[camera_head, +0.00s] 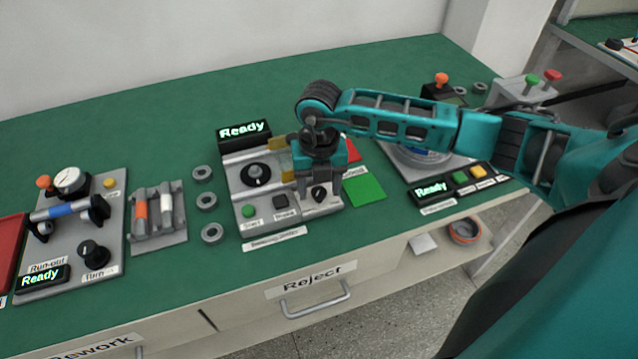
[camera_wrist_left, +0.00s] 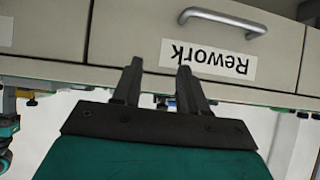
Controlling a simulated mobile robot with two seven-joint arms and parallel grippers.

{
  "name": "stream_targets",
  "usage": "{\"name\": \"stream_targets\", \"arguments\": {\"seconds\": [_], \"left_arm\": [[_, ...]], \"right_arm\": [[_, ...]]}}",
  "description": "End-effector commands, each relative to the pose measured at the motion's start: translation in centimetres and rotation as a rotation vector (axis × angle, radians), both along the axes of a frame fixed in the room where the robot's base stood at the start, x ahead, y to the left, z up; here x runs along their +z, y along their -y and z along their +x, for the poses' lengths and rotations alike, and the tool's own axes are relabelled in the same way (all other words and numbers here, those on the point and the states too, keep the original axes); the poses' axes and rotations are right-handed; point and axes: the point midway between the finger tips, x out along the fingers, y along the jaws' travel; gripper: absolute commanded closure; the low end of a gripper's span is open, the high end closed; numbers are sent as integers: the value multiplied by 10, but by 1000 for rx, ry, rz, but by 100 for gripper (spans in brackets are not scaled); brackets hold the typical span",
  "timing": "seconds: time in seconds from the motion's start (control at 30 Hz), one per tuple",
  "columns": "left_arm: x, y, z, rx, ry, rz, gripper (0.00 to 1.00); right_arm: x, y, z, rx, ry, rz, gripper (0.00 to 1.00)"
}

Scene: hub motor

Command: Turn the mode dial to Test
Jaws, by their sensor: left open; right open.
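The grey station panel (camera_head: 238,193) on the green bench carries a large black dial (camera_head: 256,175) with a pale ring and a smaller dark knob (camera_head: 319,193). Their small labels are not readable, so I cannot tell which is the mode dial. My right gripper (camera_head: 319,199) points down over the panel's right part, open, with its fingers on either side of the smaller knob; contact cannot be told. My left gripper (camera_wrist_left: 161,68) is open and empty in the left wrist view, in front of the drawer marked Rework (camera_wrist_left: 120,35).
The panel has a lit Ready display (camera_head: 244,132), a green button (camera_head: 248,211) and a dark button (camera_head: 281,201). A green square (camera_head: 365,190) lies right of it, grey rings (camera_head: 207,201) left. Another fixture with a dial (camera_head: 92,250) stands further left. My right arm covers the bench behind.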

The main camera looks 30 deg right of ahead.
Motion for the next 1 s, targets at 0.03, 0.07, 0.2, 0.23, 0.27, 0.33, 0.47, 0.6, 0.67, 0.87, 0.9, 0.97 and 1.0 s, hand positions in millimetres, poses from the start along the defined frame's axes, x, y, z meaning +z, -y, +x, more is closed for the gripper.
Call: {"name": "stream_targets", "arguments": {"seconds": [0.03,0.07,0.2,0.23,0.27,0.33,0.47,0.6,0.67,0.87,0.9,0.97,1.0], "left_arm": [[0,0,0,0,-1,0,57],[0,0,0,0,-1,0,57],[0,0,-1,0,-1,0,57],[0,0,-1,0,-1,0,57],[0,0,-1,0,-1,0,57],[0,0,-1,0,-1,0,57],[0,0,-1,0,-1,0,57],[0,0,0,0,-1,0,57],[0,0,0,0,-1,0,57],[0,0,0,0,0,0,57],[0,0,0,0,0,0,57],[-1,0,0,0,0,0,57],[-1,0,0,0,0,0,57]], "right_arm": [[-1,0,0,1,0,0,41],[-1,0,0,1,0,0,41],[-1,0,0,1,0,0,41],[-1,0,0,1,0,0,42],[-1,0,0,1,0,0,45],[-1,0,0,1,0,0,52],[-1,0,0,1,0,0,64],[0,0,0,1,0,0,78],[0,0,0,1,0,0,83],[0,0,0,1,0,0,97],[0,0,0,2,0,0,97],[0,0,0,7,0,0,97],[0,0,0,13,0,0,97]]}}
